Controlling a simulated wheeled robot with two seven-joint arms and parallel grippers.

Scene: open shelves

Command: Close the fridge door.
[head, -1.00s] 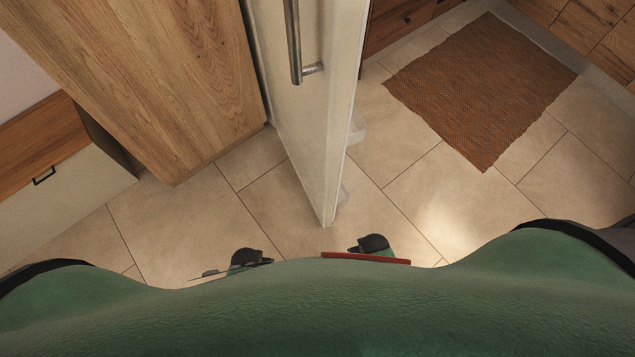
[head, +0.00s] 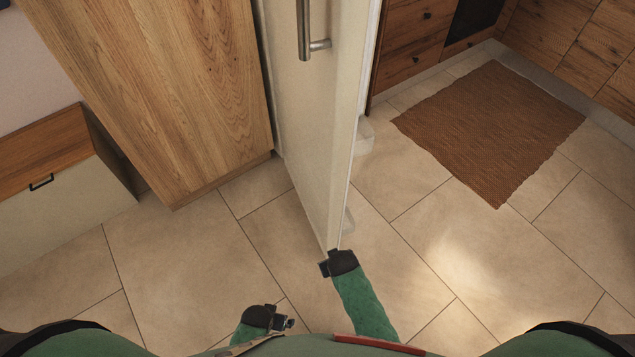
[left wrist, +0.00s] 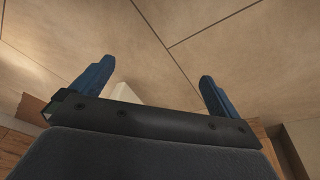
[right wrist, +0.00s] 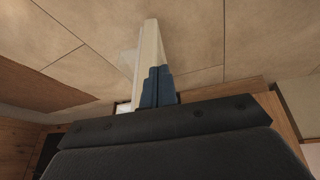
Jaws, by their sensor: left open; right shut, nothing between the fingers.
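The white fridge door (head: 315,130) stands open, with its long metal handle (head: 304,30) on the left face in the head view. My right gripper (head: 329,262) is shut and empty, at the near free edge of the door. In the right wrist view the shut blue fingers (right wrist: 158,86) overlap the door's edge (right wrist: 150,48); I cannot tell whether they touch it. My left gripper (head: 284,322) is open and empty, left of the door and nearer my body. Its spread fingers show in the left wrist view (left wrist: 152,85).
A tall wooden cabinet (head: 150,90) stands left of the door, with a low drawer unit (head: 60,190) beyond it. A brown mat (head: 490,130) lies on the tiles at right, before wooden cabinets (head: 410,45). The tiled floor (head: 480,270) around the door is clear.

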